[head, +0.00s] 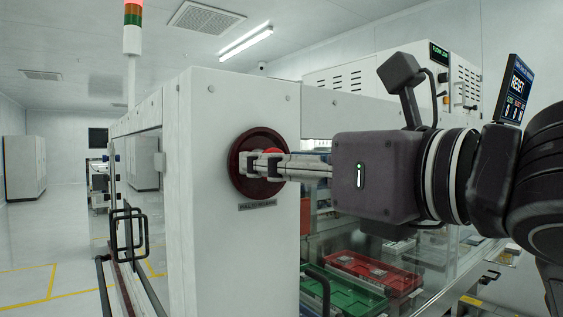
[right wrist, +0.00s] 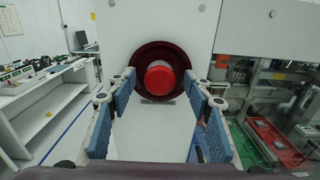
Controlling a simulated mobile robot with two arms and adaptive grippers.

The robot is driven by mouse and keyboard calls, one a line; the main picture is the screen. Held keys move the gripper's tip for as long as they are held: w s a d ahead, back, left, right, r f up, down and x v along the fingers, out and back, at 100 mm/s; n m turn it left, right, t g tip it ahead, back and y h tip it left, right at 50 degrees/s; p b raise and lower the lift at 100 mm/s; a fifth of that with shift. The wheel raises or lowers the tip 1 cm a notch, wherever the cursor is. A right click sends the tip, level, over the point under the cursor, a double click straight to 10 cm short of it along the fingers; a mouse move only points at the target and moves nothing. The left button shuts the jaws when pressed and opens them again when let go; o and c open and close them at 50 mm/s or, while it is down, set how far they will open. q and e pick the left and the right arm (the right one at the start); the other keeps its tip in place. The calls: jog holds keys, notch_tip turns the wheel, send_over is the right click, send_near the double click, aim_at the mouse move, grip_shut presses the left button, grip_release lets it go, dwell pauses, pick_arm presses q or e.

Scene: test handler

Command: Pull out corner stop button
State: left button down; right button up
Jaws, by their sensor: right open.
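The red corner stop button (right wrist: 160,77) sits in a round dark red collar (head: 239,187) on the white corner panel of the machine. My right gripper (head: 258,165) reaches in from the right, its fingertips in front of the collar. In the head view the fingers hide most of the button. In the right wrist view the blue-padded fingers are apart, one on each side of the button, with a gap on both sides. How deep the tips reach along the button is hard to tell. My left gripper is not in view.
A small label (head: 257,205) is under the collar. Behind glass on the right are a red tray (head: 365,262) and a green tray (head: 338,292). Black handles (head: 127,232) stick out at the machine's left side. The floor on the left is clear.

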jog(key=v, duration=1.1)
jog(key=shift+s+d, duration=0.2)
jog(key=shift+s, duration=0.15)
